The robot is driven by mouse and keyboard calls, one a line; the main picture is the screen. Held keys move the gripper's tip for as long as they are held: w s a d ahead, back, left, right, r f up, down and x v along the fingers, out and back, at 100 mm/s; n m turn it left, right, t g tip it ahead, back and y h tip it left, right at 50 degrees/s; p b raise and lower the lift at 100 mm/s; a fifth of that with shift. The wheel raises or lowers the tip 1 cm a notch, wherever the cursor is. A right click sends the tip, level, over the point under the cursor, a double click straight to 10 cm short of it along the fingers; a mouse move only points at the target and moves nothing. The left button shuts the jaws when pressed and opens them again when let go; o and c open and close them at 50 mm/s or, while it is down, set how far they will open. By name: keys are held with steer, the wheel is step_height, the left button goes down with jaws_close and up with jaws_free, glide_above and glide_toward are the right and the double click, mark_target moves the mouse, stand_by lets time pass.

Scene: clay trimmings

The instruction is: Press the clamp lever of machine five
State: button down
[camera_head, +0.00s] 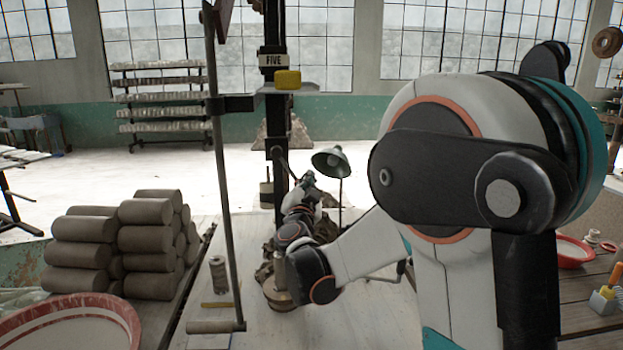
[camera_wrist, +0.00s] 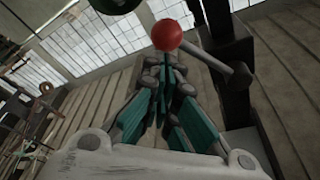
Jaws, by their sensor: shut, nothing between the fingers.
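Machine five shows in the head view as a tall dark post with a FIVE sign (camera_head: 272,60) and a yellow block (camera_head: 287,79) below it. In the wrist view a red ball knob (camera_wrist: 167,35) lies just beyond my gripper (camera_wrist: 171,64); I cannot tell whether they touch. A grey bar with a rounded end (camera_wrist: 240,74) runs to the right of the knob, beside a dark post. I cannot tell for sure which part is the clamp lever. My gripper's teal fingers are shut and empty, and it is small and partly hidden in the head view.
A long rod with a crosswise handle (camera_head: 215,327) hangs at the front left of the bench (camera_head: 208,270). A lamp (camera_head: 331,162) stands right of the post. Stacked clay cylinders (camera_head: 147,238) and a red-rimmed basin (camera_head: 65,322) are on the left. My arm covers the right.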

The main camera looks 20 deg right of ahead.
steer(key=shift+w+a+f+m+g+b, duration=0.1)
steer(key=shift+w+a+f+m+g, duration=0.2)
steer(key=shift+a+f+m, duration=0.65)
steer(key=shift+w+a+f+m+g+b, duration=0.1)
steer(key=shift+w+a+m+g, duration=0.35)
steer(key=shift+m, duration=1)
steer(key=shift+w+a+f+m+g+b, duration=0.15)
steer(key=shift+a+f+m, duration=0.4)
steer(key=shift+a+m, duration=0.55)
steer(key=shift+d, duration=0.1)
steer(key=shift+d, duration=0.1)
